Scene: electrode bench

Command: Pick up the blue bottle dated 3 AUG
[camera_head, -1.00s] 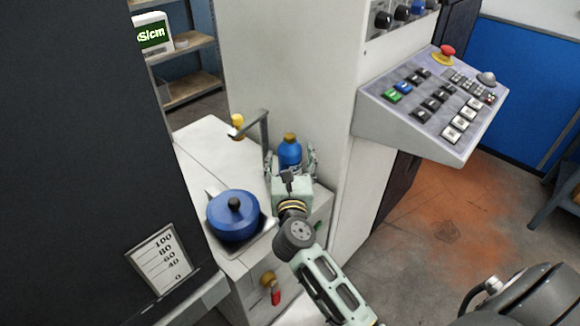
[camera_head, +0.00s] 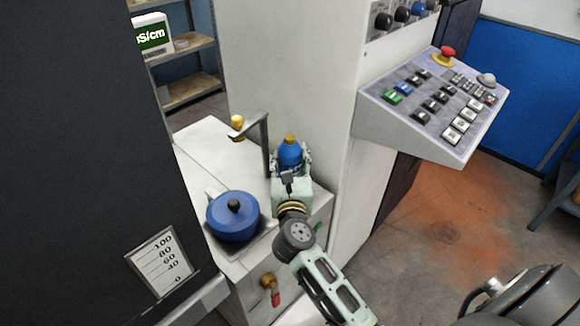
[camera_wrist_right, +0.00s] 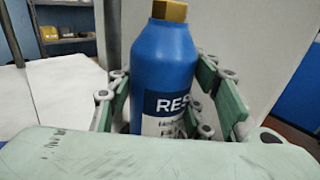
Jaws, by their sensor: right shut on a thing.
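A blue bottle (camera_head: 290,155) with a gold cap stands upright at the back of the white bench top. In the right wrist view the blue bottle (camera_wrist_right: 165,70) shows a label starting "RES"; the lower label is partly hidden by my gripper and no date can be read. My right gripper (camera_head: 291,168) is shut on the bottle, with a finger on each side of it. In the right wrist view the fingers of my right gripper (camera_wrist_right: 160,105) flank the bottle's body. My left gripper is not in view.
A blue lidded pot (camera_head: 233,218) stands left of my right gripper. A bent grey post (camera_head: 264,145) with a yellow knob rises just left of the bottle. A tall light cabinet (camera_head: 290,70) is close behind. A sloping button panel (camera_head: 435,105) juts out at right.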

